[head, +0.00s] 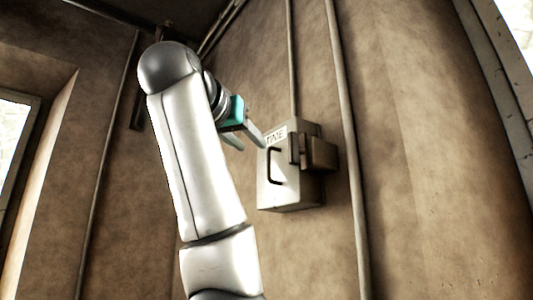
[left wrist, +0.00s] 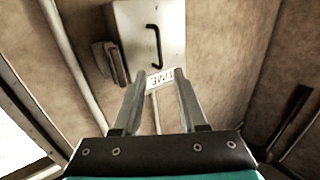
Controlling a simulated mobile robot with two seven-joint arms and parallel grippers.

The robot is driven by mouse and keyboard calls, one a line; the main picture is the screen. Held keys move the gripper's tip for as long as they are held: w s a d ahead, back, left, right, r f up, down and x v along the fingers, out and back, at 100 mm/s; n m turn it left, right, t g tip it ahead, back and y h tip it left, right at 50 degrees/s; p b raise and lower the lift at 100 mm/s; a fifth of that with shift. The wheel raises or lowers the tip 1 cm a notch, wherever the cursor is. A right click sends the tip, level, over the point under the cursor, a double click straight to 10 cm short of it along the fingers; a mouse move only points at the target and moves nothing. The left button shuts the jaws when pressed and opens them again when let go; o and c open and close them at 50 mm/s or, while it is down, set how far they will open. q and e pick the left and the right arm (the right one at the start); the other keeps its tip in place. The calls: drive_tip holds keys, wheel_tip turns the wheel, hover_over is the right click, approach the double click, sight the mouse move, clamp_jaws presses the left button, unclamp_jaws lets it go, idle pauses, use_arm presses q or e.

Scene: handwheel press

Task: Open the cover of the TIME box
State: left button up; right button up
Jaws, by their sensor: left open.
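The TIME box (head: 290,190) is a pale metal box on the brown wall, with a TIME label at its top and a dark bar handle (head: 272,166) on its front cover. The cover looks shut. In the left wrist view the box (left wrist: 133,35) appears upside down at the top, with its handle (left wrist: 155,45) and label (left wrist: 165,78). My left gripper (head: 248,143) is open and empty, just left of the box's upper part. In the left wrist view its two fingers (left wrist: 158,82) point toward the label end, apart from the handle. My right gripper is out of view.
A smaller brown box or latch part (head: 318,153) juts from the TIME box's right side. A pipe (head: 345,150) runs down the wall to the right, and a thinner one (head: 291,60) rises above the box. The wall in front of the box's lower part is clear.

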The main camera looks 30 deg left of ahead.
sight(269, 160)
use_arm(q)
drive_tip(key=w+p, duration=0.1)
drive_tip(key=w, duration=0.2)
drive_tip(key=w+a+p, duration=0.1)
drive_tip(key=w, duration=0.3)
drive_tip(key=w+a+p, duration=0.1)
drive_tip(key=w, duration=0.2)
drive_tip(key=shift+w+p, duration=0.15)
drive_tip(key=shift+p, duration=0.15)
clamp_jaws()
idle(0.9)
